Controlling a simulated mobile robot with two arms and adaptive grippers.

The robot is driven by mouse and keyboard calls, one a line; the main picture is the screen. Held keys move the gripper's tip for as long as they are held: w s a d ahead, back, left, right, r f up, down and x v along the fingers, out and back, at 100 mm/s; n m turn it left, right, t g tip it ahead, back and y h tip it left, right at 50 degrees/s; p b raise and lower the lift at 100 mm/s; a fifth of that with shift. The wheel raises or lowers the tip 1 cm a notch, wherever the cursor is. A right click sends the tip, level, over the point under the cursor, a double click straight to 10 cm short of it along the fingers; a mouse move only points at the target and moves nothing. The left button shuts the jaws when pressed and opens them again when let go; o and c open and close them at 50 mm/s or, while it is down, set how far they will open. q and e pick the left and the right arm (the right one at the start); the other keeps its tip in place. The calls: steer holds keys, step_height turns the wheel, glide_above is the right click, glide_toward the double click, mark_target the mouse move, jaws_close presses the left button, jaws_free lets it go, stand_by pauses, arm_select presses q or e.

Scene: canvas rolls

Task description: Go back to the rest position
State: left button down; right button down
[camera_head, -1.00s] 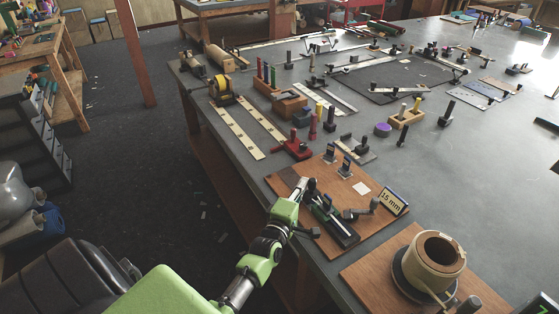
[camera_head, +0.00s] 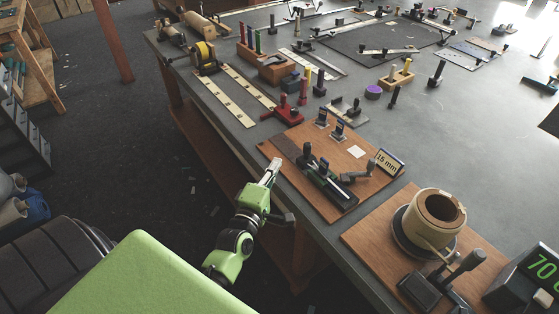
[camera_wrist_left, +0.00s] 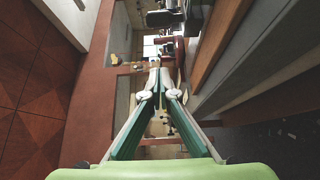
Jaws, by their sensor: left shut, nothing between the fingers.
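My left gripper (camera_head: 272,172) shows in the head view just off the near-left edge of the grey table, beside a brown wooden board (camera_head: 285,150). It points up and away, and its fingers are together with nothing held. In the left wrist view the two fingers (camera_wrist_left: 159,80) meet at their tips, with nothing between them. My right gripper is not in view.
The board bears a dark clamp (camera_head: 328,184) and a "15 mm" sign (camera_head: 389,162). A digital display (camera_head: 530,280) stands at the right. Dark floor (camera_head: 150,170) is open to the left.

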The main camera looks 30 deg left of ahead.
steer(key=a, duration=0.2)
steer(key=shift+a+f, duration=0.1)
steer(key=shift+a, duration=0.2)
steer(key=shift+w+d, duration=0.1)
